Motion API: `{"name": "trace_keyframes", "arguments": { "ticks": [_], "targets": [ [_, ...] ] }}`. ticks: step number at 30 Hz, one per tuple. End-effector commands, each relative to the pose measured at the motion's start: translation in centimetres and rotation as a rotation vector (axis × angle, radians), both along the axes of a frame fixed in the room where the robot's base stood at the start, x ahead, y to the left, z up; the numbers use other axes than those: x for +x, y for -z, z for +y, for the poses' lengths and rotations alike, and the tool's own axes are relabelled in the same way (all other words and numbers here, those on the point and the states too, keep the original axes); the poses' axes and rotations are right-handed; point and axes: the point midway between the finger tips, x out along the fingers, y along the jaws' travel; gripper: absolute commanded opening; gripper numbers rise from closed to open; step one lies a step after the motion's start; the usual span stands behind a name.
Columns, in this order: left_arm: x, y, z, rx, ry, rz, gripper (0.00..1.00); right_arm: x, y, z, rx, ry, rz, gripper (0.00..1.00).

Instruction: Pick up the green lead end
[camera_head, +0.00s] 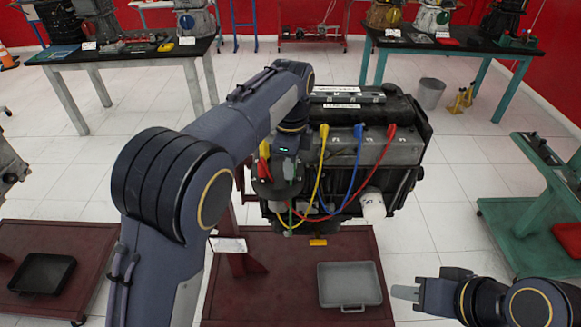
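The engine (375,150) stands on a dark red stand, with yellow (322,160), blue (357,150) and red (388,140) leads looping down its front. A short stretch of green lead (290,214) shows below my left gripper, running down to a small pale connector. My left gripper (289,172) points down at the engine's left front, just above the green lead. My own wrist covers much of it, so its grip and the lead's upper end are unclear. My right gripper (405,292) is at the lower right, pointing left, away from the leads.
A grey tray (349,285) lies on the stand's dark red base (240,290). A white cylinder (372,206) juts from the engine's front. A teal cart (545,190) stands at right. Workbenches and a bin (430,93) are behind; white floor lies between.

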Motion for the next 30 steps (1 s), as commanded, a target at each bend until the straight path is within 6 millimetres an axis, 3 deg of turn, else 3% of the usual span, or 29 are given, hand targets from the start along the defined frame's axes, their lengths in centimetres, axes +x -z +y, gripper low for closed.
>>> {"name": "trace_keyframes", "arguments": {
  "ticks": [1, 4, 19, 25, 30],
  "targets": [
    [0.0, 0.0, 0.0, 0.000, 0.000, 0.000, 0.13, 0.0, 0.0, 0.0, 0.000, 0.000, 0.000, 0.36],
    [0.0, 0.0, 0.0, 0.000, 0.000, 0.001, 0.00, 0.0, 0.0, 0.0, 0.000, 0.000, 0.000, 0.36],
    [0.1, -0.7, 0.0, -0.001, 0.000, -0.002, 0.00, 0.0, 0.0, 0.0, 0.000, 0.000, 0.000, 0.36],
    [0.0, -3.5, 0.0, -0.004, 0.000, -0.004, 0.00, 0.0, 0.0, 0.0, 0.000, 0.000, 0.000, 0.36],
    [-3.3, -7.0, -0.1, -0.007, 0.003, -0.005, 0.00, 0.0, 1.1, 0.0, 0.000, 0.000, 0.000, 0.36]
  ]
}}
